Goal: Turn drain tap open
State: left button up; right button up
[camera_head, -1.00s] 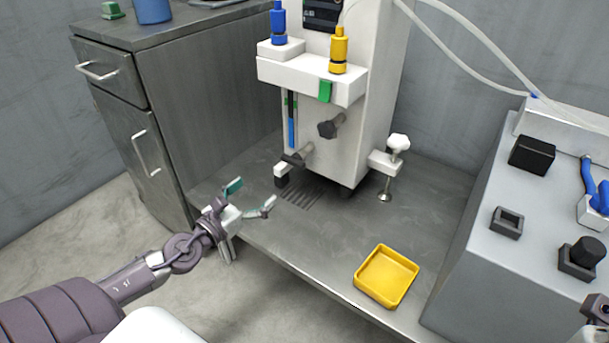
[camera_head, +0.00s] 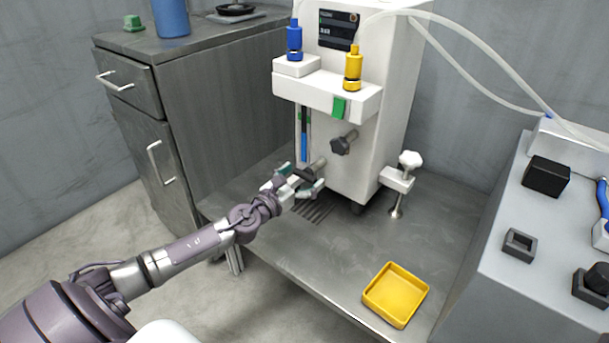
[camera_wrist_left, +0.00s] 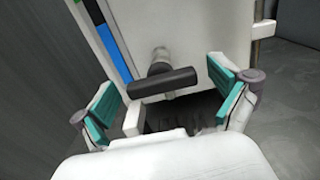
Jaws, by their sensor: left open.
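The white machine (camera_head: 350,160) stands on the metal bench. Its drain tap (camera_head: 317,166) sticks out low on the front, partly hidden by my left gripper in the head view. In the left wrist view, the drain tap (camera_wrist_left: 163,83) has a dark bar handle lying roughly crosswise on a grey stem. My left gripper (camera_head: 298,181) is at the tap. In the wrist view the left gripper (camera_wrist_left: 170,105) is open, with a teal-padded finger on each side of the handle. I cannot tell whether either finger touches it. My right gripper is not in view.
A dark knob (camera_head: 342,144) sits above and right of the tap. A white clamp with a knob (camera_head: 398,180) stands to the right. A yellow tray (camera_head: 396,294) lies near the bench's front edge. Dark drain slots (camera_head: 313,209) lie below the tap. A metal cabinet (camera_head: 215,105) stands at left.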

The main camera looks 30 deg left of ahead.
pick_arm(q)
jog(key=shift+w, duration=0.25)
jog(key=c, duration=1.2)
jog(key=shift+o, duration=0.2)
